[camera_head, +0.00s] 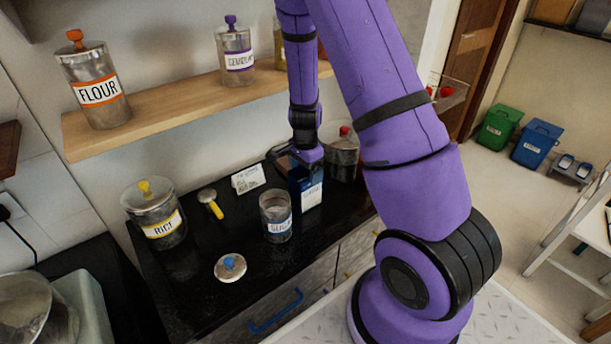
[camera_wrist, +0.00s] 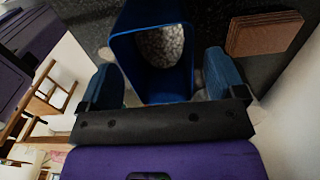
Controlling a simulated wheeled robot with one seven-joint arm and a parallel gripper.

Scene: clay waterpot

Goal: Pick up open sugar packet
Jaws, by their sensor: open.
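The open sugar packet (camera_head: 311,194) is a dark blue upright box with a pale label, standing on the black counter. In the wrist view the packet (camera_wrist: 123,48) shows its open top, with pale grainy contents inside. My gripper (camera_wrist: 160,85) is open, with one blue-padded finger on each side of the packet near its rim. I cannot tell whether the pads touch it. In the head view my gripper (camera_head: 299,158) is over the packet's top and partly hides it.
A glass sugar jar (camera_head: 276,222) stands open just left of the packet. Its lid (camera_head: 230,267) lies in front. A red-knobbed jar (camera_head: 343,158) is close behind right. A rice jar (camera_head: 157,218), yellow-handled scoop (camera_head: 210,203) and white card (camera_head: 248,179) are left. A wooden shelf (camera_head: 180,107) is above.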

